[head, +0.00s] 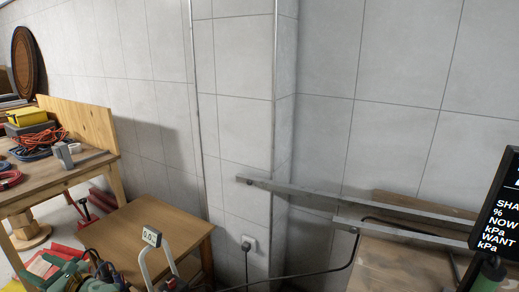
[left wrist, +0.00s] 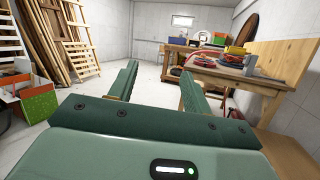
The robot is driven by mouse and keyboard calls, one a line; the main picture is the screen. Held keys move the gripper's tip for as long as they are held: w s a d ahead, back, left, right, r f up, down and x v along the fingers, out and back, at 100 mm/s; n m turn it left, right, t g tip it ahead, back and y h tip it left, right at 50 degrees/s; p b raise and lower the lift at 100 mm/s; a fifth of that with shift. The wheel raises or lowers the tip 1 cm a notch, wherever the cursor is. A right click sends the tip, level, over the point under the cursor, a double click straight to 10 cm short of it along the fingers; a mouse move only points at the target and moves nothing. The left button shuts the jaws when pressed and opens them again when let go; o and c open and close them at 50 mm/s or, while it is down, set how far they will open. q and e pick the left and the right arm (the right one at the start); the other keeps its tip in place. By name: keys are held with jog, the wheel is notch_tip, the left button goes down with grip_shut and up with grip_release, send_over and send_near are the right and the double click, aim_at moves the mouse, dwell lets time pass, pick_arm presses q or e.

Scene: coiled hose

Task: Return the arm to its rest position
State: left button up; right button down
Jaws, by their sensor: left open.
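My left gripper (left wrist: 158,82) is open in the left wrist view. Its two green fingers stand apart with nothing between them, pointing across the room towards the wooden workbench (left wrist: 232,76). In the head view, green and dark parts show at the bottom left edge, cut off by the frame, and I cannot make out jaws there. An orange-red coil (head: 42,141) lies on the workbench. A red coil (head: 9,180) lies at its near left edge. My right gripper is not seen.
Grey metal rails (head: 350,200) run across the right, near a dark screen (head: 500,215). Wooden planks (left wrist: 50,35) lean at the left wrist view's left; open floor lies beyond.

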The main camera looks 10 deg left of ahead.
pick_arm(q)
jog(key=s+a+r+g+y, duration=0.1)
jog(key=s+a+r, duration=0.1)
jog(key=a+r, duration=0.3)
jog(key=s+f+n+t+h, duration=0.15)
jog(key=s+f+h, duration=0.5)
jog(key=f, duration=0.75)
jog(key=s+f+n+t+h, duration=0.1)
jog(key=s+f+n+h, duration=0.15)
jog(key=s+f, duration=1)
jog(key=s+d+f+n+h, duration=0.45)
jog(key=s+f, duration=0.35)
jog(key=s, duration=0.3)
jog(key=s+d+f+n+h, duration=0.5)
jog(key=s+f, duration=0.3)
jog(key=s, duration=0.3)
jog(key=s+d+f+h, duration=0.1)
jog(key=d+f, duration=0.2)
jog(key=d, duration=0.9)
jog(key=s+d+f+n+h, duration=0.1)
jog(key=d+f, duration=0.1)
jog(key=d, duration=1)
jog(key=s+d+f+n+g+h, duration=0.1)
jog(key=d+f, duration=0.2)
jog(key=d, duration=0.8)
jog(key=shift+s+d+f+h, duration=0.15)
jog(key=shift+d+f+h, duration=0.15)
jog(key=shift+d+h, duration=0.1)
